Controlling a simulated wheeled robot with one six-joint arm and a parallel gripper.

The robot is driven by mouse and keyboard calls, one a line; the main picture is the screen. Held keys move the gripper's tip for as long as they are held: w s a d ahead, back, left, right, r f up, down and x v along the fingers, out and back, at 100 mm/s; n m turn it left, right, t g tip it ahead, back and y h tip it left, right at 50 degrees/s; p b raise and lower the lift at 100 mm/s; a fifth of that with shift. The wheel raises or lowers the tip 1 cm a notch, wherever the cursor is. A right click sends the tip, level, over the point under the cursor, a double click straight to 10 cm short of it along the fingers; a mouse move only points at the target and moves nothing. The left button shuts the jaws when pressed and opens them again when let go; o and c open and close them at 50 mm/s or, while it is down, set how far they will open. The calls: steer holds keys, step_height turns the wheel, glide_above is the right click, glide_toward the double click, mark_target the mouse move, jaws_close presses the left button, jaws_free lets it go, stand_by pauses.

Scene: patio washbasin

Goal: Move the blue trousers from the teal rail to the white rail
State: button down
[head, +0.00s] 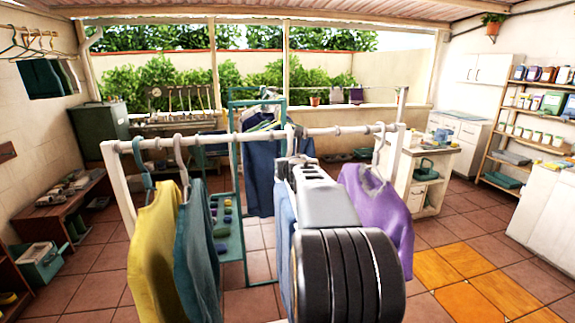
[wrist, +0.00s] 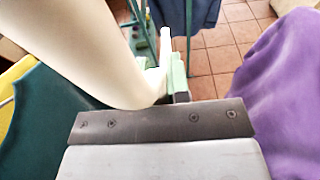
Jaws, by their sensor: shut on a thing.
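The white rail (head: 240,137) crosses the head view in front of me. Light-blue cloth, apparently the blue trousers (head: 283,220), hangs beside the rail's middle, mostly hidden behind my arm. My gripper (wrist: 174,80) is shut beside the white rail (wrist: 95,45) in the wrist view, with a pale hook-like piece (wrist: 165,48) at its fingertips. The trousers do not show clearly there. I cannot tell whether their hanger rests on the rail. The teal rail (head: 232,115) stands behind, with dark blue garments (head: 262,170) hanging on it.
Yellow (head: 153,245) and teal (head: 196,250) garments hang at the white rail's left. A purple garment (head: 380,210) hangs close on the right. A teal shelf (head: 229,240) with small items is behind. Tiled floor is open at right.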

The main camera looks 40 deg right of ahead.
steer(key=c, duration=1.2)
jaws_free()
steer(key=shift+o, duration=1)
steer(key=shift+f, duration=0.1)
steer(key=shift+s+a, duration=0.85)
steer(key=shift+s, duration=0.95)
steer(key=shift+s+a, duration=0.9)
steer(key=shift+s, duration=0.95)
steer(key=shift+s+a, duration=0.85)
steer(key=shift+s, duration=0.95)
